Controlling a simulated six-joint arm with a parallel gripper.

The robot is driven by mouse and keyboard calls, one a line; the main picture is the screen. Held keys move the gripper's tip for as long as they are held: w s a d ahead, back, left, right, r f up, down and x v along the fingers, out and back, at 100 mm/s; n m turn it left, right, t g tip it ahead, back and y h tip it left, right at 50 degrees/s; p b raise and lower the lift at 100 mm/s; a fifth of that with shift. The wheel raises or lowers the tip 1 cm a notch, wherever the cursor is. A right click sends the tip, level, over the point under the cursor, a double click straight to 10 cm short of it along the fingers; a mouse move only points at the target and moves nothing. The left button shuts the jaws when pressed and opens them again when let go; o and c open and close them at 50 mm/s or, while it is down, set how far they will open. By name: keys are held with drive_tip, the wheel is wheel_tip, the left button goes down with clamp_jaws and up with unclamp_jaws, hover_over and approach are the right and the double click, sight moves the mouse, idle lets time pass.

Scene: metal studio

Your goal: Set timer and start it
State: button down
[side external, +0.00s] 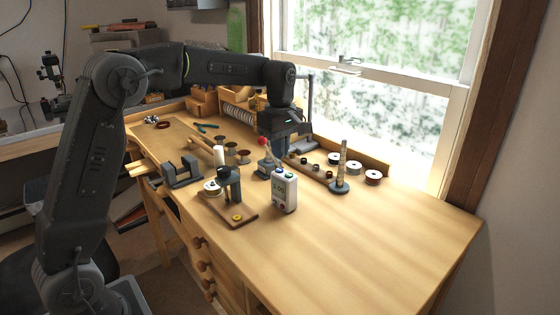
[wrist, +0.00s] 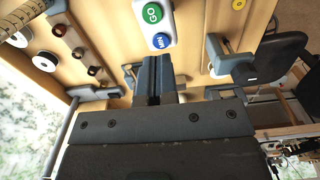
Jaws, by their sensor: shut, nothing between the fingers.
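The timer (side external: 284,193) is a small white upright box with a greenish display on the bench. In the wrist view the timer (wrist: 153,35) shows a green button marked GO and a blue button below it whose lettering appears upside down. My gripper (side external: 272,162) is above the bench behind the timer in the side view. In the wrist view its fingers (wrist: 152,66) are together and empty, with the tips close to the blue button's end of the timer. Whether they touch it cannot be told. The display is not legible.
A small press on a wooden base (side external: 236,212) stands left of the timer, close by. A ring mandrel (side external: 341,170) stands to the right, with spools (side external: 372,177) behind it. A grey vise (side external: 182,171) is further left. The bench's right front is clear.

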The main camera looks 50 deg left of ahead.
sight(279, 170)
drive_tip(key=shift+f, duration=1.75)
drive_tip(key=shift+s+f, duration=0.1)
drive_tip(key=shift+f, duration=0.95)
wheel_tip(279, 170, up, 16)
drive_tip(key=shift+w+f, duration=0.2)
drive_tip(key=shift+r, duration=0.25)
